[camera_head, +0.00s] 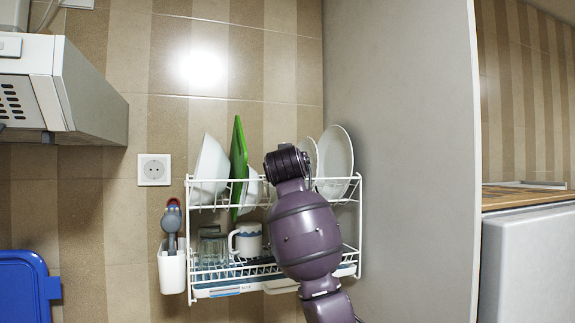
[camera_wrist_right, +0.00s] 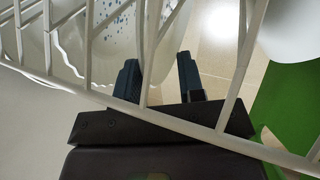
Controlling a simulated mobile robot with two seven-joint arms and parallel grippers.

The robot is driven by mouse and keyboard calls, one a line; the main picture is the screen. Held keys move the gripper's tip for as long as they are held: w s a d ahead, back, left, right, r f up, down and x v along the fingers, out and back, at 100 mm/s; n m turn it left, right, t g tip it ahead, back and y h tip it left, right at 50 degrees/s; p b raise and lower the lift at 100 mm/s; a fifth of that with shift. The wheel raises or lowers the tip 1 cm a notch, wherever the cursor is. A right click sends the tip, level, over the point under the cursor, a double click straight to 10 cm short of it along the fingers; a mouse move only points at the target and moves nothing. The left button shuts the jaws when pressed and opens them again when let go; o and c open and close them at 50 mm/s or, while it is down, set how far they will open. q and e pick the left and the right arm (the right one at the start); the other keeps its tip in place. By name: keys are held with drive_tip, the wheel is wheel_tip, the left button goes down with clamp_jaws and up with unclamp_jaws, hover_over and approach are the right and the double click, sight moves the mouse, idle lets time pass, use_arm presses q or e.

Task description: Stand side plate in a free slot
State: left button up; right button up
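The white wire dish rack (camera_head: 192,262) hangs on the wall. Two white plates, one narrow in view (camera_head: 309,152) and one broad (camera_head: 336,150), stand on edge at the right of its upper tier; I cannot tell which is the side plate. My right arm reaches up to the upper tier, and its gripper is hidden in the head view. White dishware with blue dots (camera_wrist_right: 118,22) is left of the fingers. My left gripper is out of view.
A white bowl (camera_head: 210,165) and a green board (camera_head: 238,165) stand left of my wrist in the upper tier. A mug (camera_head: 248,240) and glasses (camera_head: 213,248) sit below. A tall grey panel (camera_head: 405,150) closes off the right side.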

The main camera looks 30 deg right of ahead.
drive_tip(key=shift+w+f, duration=0.15)
drive_tip(key=shift+f, duration=0.3)
drive_tip(key=shift+a, duration=0.1)
drive_tip(key=b+v, duration=0.1)
drive_tip(key=v, duration=1)
drive_tip(key=shift+r, duration=0.4)
